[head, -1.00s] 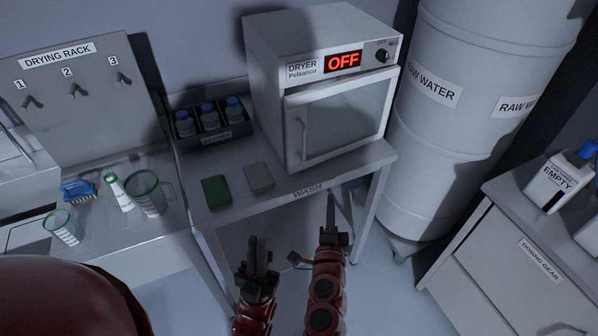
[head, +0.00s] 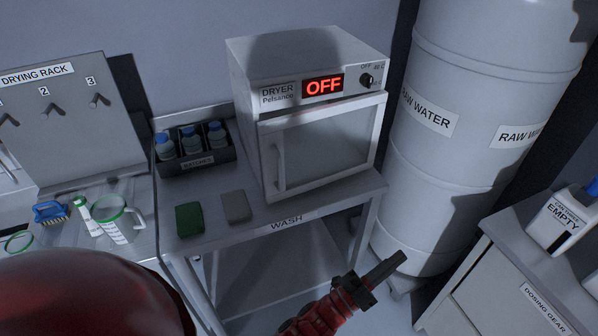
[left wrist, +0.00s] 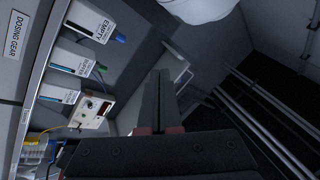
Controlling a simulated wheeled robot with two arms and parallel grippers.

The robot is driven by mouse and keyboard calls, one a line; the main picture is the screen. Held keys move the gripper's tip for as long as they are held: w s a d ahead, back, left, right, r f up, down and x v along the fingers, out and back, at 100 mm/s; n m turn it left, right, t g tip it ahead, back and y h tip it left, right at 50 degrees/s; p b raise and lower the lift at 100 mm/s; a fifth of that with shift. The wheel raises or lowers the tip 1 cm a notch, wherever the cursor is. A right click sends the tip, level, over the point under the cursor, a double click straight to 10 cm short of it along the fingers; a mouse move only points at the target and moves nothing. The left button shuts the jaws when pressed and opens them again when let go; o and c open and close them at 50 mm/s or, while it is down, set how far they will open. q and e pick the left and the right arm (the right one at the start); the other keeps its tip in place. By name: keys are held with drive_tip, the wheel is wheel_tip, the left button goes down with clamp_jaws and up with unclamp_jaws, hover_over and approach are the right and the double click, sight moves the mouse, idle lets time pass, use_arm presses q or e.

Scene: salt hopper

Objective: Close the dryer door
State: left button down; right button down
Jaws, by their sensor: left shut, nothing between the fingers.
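The dryer (head: 310,65) is a white box with a red OFF display, standing on the wash table. Its door (head: 325,145) has a dark window and a vertical handle (head: 280,165) at its left side. The door lies nearly flush with the front; I cannot tell whether it is fully closed. My left gripper (head: 385,267) is shut and empty, in front of the table's right end, lower than the dryer and clear of the door. Its shut fingers also show in the left wrist view (left wrist: 158,100). My right gripper is not in view.
A green sponge (head: 189,220), a grey sponge (head: 236,206) and a bottle rack (head: 200,164) are left of the dryer. A raw water drum (head: 430,150) stands close on the right. A dosing gear cabinet (head: 520,290) is at lower right.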

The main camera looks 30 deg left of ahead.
use_arm(q)
drive_tip(key=w+f+m+g+y, duration=0.1)
drive_tip(key=w+f+g+y, duration=0.1)
drive_tip(key=w+f+y, duration=0.3)
drive_tip(key=n+g+y+p, duration=0.2)
drive_tip(key=n+g+y, duration=0.6)
drive_tip(key=y, duration=1.5)
approach(268, 169)
drive_tip(key=shift+n+t, duration=0.6)
drive_tip(key=shift+t, duration=0.1)
drive_tip(key=p+x, duration=0.6)
drive_tip(key=shift+s+a+f, duration=0.15)
drive_tip(key=shift+s+a, duration=0.05)
drive_tip(key=shift+a, duration=0.15)
drive_tip(key=shift+w+a+f+h, duration=0.1)
drive_tip(key=shift+w+a+h, duration=0.1)
drive_tip(key=shift+h, duration=0.1)
